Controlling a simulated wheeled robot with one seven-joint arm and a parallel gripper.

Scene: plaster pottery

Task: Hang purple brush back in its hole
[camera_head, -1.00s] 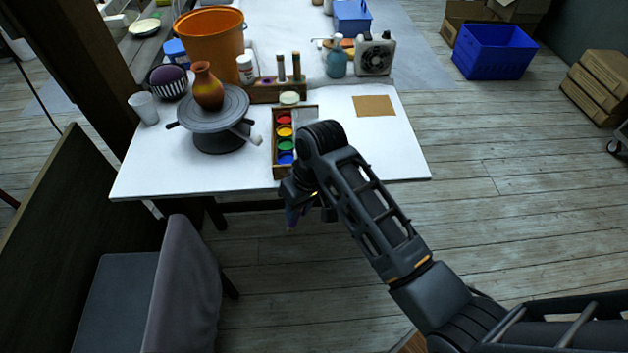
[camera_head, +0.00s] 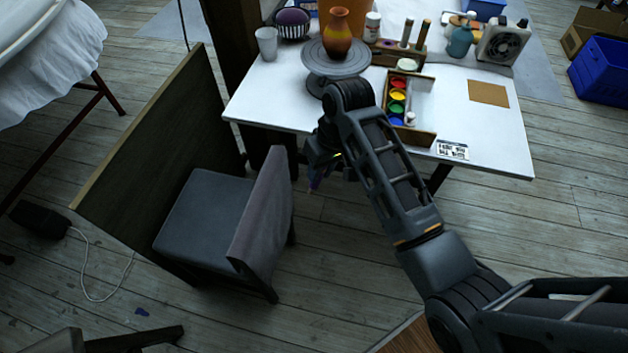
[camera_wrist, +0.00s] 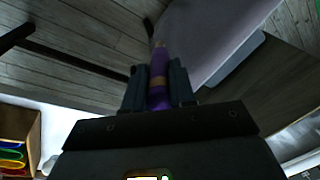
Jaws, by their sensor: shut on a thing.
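My gripper (camera_head: 322,168) is shut on the purple brush (camera_wrist: 158,98). In the head view the brush's purple end (camera_head: 314,185) points down below the gripper, in front of the table and beside the chair. In the wrist view the brush lies between the two fingers (camera_wrist: 158,80), with its pale brownish end beyond them. A wooden holder (camera_head: 384,58) stands at the back of the white table with two upright handles in it. The brush is well apart from the holder. I cannot make out an empty hole in it.
Open floor lies in front.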

